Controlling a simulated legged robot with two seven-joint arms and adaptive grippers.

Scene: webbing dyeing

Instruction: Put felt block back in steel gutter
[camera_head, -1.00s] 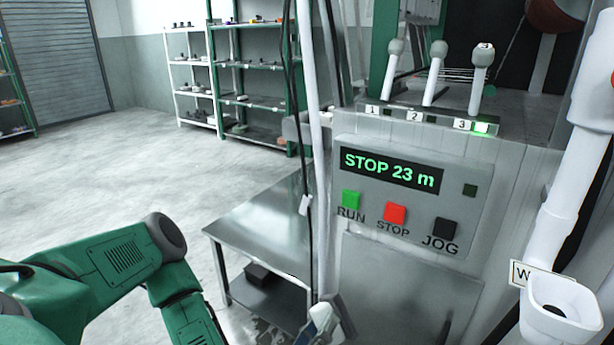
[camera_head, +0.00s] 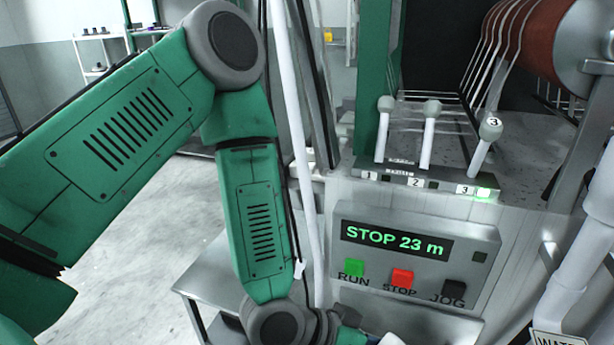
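I cannot make out the felt block or a steel gutter in the head view. My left arm comes in from the left, bends at the top and runs down to its wrist at the bottom edge. Only a small part of my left gripper (camera_head: 350,336) shows there, just below the control panel. Its fingers are cut off, so I cannot see whether it is open or holds anything. My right gripper is not in view.
The control panel (camera_head: 415,262) reads "STOP 23 m", above green, red and black buttons. Three levers (camera_head: 428,135) stand behind it, with a green light lit by lever 3. A steel table (camera_head: 205,280) is lower left. A white pipe (camera_head: 575,270) is at right.

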